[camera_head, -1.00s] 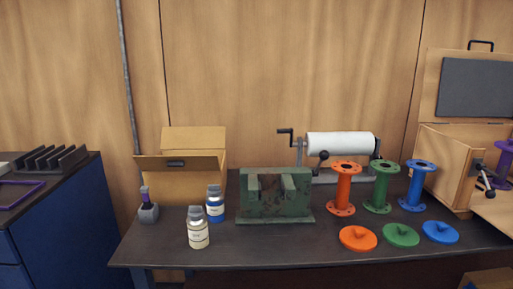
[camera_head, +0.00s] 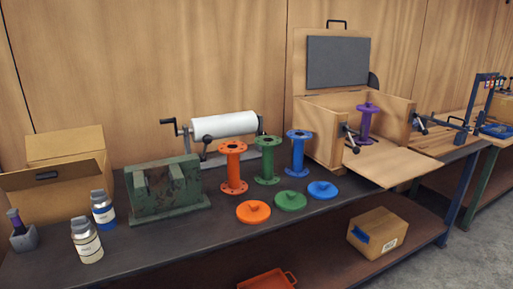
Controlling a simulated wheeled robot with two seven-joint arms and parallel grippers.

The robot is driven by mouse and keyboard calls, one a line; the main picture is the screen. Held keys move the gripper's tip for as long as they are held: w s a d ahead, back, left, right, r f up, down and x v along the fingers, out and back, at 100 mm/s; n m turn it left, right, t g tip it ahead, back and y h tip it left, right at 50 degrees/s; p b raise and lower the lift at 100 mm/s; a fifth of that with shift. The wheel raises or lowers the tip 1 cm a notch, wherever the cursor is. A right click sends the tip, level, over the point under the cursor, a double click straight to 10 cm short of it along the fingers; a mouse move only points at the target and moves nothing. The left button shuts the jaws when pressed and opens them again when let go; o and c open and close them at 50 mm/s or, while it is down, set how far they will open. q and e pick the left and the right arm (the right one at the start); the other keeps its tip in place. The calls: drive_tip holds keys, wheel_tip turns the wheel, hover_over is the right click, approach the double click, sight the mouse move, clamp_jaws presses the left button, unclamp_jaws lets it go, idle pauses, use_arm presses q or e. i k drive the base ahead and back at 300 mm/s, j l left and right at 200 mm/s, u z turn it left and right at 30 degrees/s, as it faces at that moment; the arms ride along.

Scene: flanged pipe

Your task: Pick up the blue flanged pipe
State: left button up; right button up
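The blue flanged pipe (camera_head: 298,154) stands upright on the dark workbench (camera_head: 200,240), at the right end of a row of pipes. The green flanged pipe (camera_head: 267,160) stands just left of it, and the orange flanged pipe (camera_head: 233,168) stands left of the green one. A blue disc with a knob (camera_head: 323,190) lies on the bench in front of the blue pipe. Neither of my grippers shows in the head view.
An open wooden box (camera_head: 322,146) with a purple flanged pipe (camera_head: 366,122) stands close to the right. Green (camera_head: 290,200) and orange (camera_head: 253,212) discs lie in front. A paper roll (camera_head: 222,125) stands behind, a green metal block (camera_head: 165,190) left. A cardboard box (camera_head: 377,233) sits on the lower shelf.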

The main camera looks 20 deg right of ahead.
sight(297, 169)
drive_tip(key=i+l, duration=0.15)
drive_tip(key=i, duration=0.15)
drive_tip(key=i+l, duration=0.2)
drive_tip(key=i, duration=0.15)
drive_tip(key=z, duration=2.2)
